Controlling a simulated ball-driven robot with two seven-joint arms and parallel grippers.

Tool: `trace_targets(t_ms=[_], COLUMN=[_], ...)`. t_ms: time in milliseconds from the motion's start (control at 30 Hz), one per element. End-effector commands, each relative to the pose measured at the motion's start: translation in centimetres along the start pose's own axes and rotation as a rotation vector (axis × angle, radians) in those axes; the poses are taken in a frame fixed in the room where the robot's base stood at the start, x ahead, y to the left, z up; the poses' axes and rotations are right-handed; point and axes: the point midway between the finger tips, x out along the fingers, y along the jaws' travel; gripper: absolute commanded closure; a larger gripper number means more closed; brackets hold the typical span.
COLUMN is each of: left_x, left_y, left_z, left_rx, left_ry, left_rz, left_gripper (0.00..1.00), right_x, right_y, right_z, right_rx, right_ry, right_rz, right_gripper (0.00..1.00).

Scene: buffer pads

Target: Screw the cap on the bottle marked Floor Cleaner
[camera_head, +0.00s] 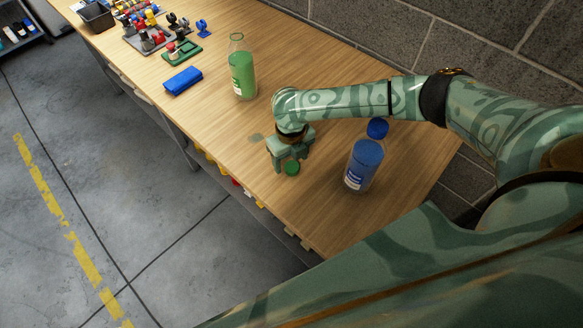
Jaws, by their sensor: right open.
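A clear bottle of green liquid (242,75) stands upright and uncapped near the middle of the wooden table. A bottle of blue liquid (362,165) with a blue cap (377,128) on it stands to the right, under my right arm. Their labels are too small to read. A green cap (292,168) lies on the table near its front edge. My right gripper (286,165) points down right at the green cap and is open; I cannot tell whether the fingers touch it. My left gripper is out of view.
A folded blue cloth (183,80) lies left of the green bottle. A green stand (182,52) and a tray with small colored parts (150,38) are farther back, with a dark bin (96,16) at the far left. A block wall (480,50) runs behind the table.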

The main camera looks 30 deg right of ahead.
Motion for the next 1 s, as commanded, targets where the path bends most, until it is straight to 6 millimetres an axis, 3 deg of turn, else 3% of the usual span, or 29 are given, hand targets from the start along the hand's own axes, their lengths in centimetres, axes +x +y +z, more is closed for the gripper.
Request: trace_targets(t_ms=[133,500,700,1000], left_x=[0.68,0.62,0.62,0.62], left_y=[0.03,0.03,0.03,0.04], left_z=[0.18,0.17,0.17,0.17], left_rx=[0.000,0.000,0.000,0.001], left_ry=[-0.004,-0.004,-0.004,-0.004], left_rz=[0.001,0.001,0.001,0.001], left_gripper=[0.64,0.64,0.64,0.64], right_x=[1.75,1.81,1.80,1.80], right_y=[-0.08,-0.08,-0.09,-0.10], right_z=[-0.06,-0.03,-0.04,-0.04], right_rx=[0.000,0.000,0.001,0.001], right_ry=[0.002,0.000,0.000,0.000], right_rz=[-0.001,0.000,-0.001,-0.001], right_gripper=[0.35,0.35,0.83,0.84])
